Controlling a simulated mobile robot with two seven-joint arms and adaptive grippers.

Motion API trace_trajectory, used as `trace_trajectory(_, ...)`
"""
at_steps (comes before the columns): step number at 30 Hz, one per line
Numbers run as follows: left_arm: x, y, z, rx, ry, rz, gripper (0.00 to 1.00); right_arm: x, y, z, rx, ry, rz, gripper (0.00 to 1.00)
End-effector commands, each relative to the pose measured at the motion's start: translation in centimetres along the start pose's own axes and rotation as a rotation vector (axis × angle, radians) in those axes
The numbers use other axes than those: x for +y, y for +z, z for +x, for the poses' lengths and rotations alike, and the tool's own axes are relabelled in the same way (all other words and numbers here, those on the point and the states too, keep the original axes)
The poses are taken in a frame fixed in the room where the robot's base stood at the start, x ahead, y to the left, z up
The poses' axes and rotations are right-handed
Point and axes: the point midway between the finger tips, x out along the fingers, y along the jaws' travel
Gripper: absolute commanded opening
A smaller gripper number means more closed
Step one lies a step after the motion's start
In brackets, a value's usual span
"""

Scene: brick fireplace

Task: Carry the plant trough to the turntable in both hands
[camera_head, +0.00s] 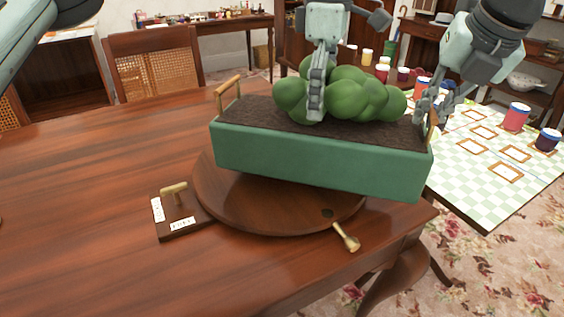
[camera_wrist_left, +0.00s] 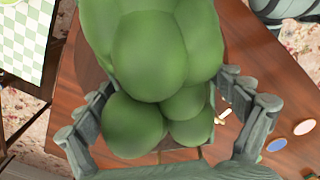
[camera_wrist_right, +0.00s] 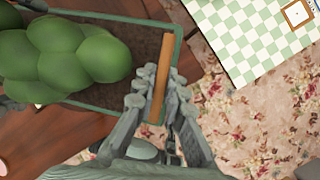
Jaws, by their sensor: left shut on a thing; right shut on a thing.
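The plant trough (camera_head: 310,162) is a long green box with dark soil and wooden end handles. It is over the turntable (camera_head: 250,208), a round brown disc on the table, and reaches past its right edge. I cannot tell whether they touch. My left gripper (camera_head: 317,105) is at the round green plant (camera_head: 350,92) in the middle, its fingers on both sides of the foliage in the left wrist view (camera_wrist_left: 145,45). The left handle (camera_head: 228,86) is free. My right gripper (camera_head: 432,103) is shut on the right handle, seen in the right wrist view (camera_wrist_right: 161,75).
A small dark block with a brass grip and white labels (camera_head: 182,215) lies left of the turntable. A brass knob (camera_head: 347,238) is at its front. A checked green table (camera_head: 470,178) with paint pots stands right. The wooden table (camera_head: 90,215) is clear at left.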

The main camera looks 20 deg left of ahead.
Motion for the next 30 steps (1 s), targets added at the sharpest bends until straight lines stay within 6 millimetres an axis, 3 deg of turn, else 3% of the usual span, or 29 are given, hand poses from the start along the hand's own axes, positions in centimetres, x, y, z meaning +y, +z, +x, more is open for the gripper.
trace_trajectory(8, 0.1, -0.2, -0.1, -0.001, 0.008, -0.004, 0.34, -0.3, -0.1, 0.4, -0.001, -0.005, 0.004, 0.0)
trace_trajectory(30, 0.1, -0.2, 3.9, -0.001, 0.008, -0.004, 0.34, -1.1, -1.5, 3.9, -0.001, -0.005, 0.004, 0.0)
